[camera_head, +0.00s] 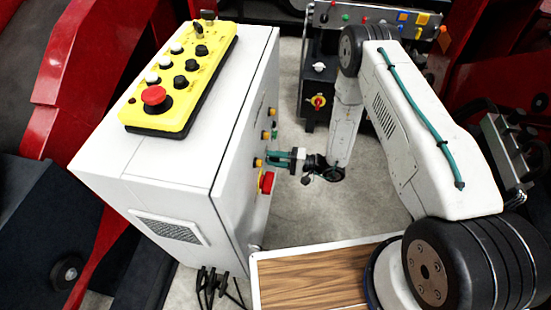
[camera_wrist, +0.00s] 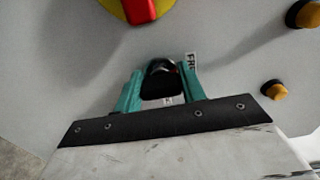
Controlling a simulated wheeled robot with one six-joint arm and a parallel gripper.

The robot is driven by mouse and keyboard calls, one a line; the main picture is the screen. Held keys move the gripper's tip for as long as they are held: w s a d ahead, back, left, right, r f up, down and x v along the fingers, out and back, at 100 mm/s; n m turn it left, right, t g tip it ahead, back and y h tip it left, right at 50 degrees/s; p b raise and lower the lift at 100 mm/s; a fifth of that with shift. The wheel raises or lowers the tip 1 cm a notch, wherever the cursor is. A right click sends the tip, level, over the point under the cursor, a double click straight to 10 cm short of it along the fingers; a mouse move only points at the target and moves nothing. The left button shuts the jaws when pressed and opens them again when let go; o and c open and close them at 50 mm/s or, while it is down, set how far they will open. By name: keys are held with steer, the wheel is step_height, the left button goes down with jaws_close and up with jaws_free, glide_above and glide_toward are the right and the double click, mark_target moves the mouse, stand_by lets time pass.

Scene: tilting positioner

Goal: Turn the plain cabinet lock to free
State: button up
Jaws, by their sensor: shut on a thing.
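My gripper (camera_wrist: 160,80) has two teal fingers, one on each side of a dark, rounded lock piece (camera_wrist: 160,86) on the pale cabinet face. The fingers are shut on it. A small white label (camera_wrist: 191,60) with letters like "FRE" shows beside the right finger, partly cut off, and a bit of another label (camera_wrist: 168,100) shows below the lock piece. In the head view my gripper (camera_head: 276,159) reaches from the right to the side of the white cabinet (camera_head: 170,185). The lock itself is hidden there behind the fingers. Its exact turn angle is hard to tell.
A red and yellow rotary switch (camera_wrist: 140,8) sits close to the fingers; it also shows in the head view (camera_head: 266,182). Orange-and-black knobs (camera_wrist: 275,90) are nearby. A yellow button box (camera_head: 182,75) tops the cabinet. A wood-topped surface (camera_head: 315,277) lies in front.

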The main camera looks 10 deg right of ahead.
stand_by(0.3)
steer(key=o, duration=1)
steer(key=shift+d, duration=0.15)
steer(key=v, duration=0.7)
steer(key=shift+s+d, duration=0.1)
steer(key=shift+d, duration=0.15)
